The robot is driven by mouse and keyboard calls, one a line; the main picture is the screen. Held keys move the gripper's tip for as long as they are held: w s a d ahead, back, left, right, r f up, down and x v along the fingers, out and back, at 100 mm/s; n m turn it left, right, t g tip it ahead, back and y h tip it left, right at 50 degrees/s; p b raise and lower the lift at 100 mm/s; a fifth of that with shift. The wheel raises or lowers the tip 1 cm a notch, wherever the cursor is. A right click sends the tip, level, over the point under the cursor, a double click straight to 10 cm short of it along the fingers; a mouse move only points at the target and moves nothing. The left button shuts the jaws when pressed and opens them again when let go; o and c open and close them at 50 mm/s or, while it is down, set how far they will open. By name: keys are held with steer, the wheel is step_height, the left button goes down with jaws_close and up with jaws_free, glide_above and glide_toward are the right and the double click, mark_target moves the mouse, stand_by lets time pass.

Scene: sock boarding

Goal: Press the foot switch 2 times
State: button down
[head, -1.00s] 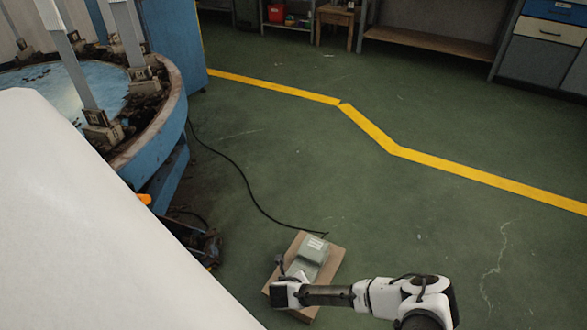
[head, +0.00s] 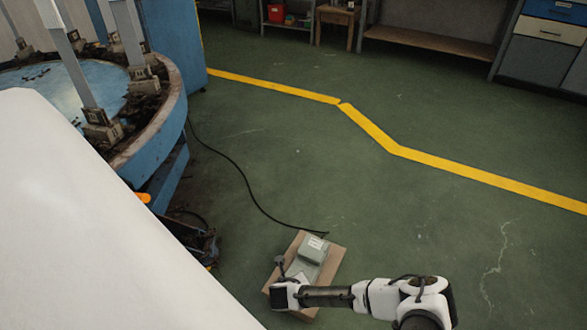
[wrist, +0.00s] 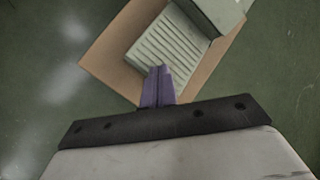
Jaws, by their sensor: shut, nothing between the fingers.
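The foot switch (head: 310,254) is a grey-green pedal unit on a brown board on the floor. A black cable runs from it back to the left. In the wrist view its ribbed pedal (wrist: 168,45) lies just beyond the tips of my gripper (wrist: 158,72). The two purple fingers are together and empty, over the near edge of the pedal. I cannot tell whether the tips touch it. In the head view my wrist (head: 285,295) covers the near left part of the board, and the fingertips are hidden.
The brown board (head: 329,268) lies on the green floor (head: 420,230). A blue round machine (head: 172,108) stands at the left. A white surface (head: 80,220) fills the lower left. A yellow line (head: 370,128) crosses the floor behind. The floor right of the board is clear.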

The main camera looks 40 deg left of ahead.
steer(key=shift+s+f+b, duration=0.15)
steer(key=shift+f+b, duration=0.25)
steer(key=shift+f, duration=0.5)
stand_by(0.5)
steer(key=shift+r, duration=0.1)
stand_by(0.5)
steer(key=shift+w+r+p, duration=0.2)
steer(key=shift+r+p, duration=0.65)
steer(key=shift+p, duration=0.2)
steer(key=shift+w+r+p, duration=0.15)
steer(key=shift+r+p, duration=0.65)
steer(key=shift+p, duration=0.2)
steer(key=r+p, duration=0.5)
steer(key=shift+w+a, duration=0.15)
steer(key=shift+w, duration=0.25)
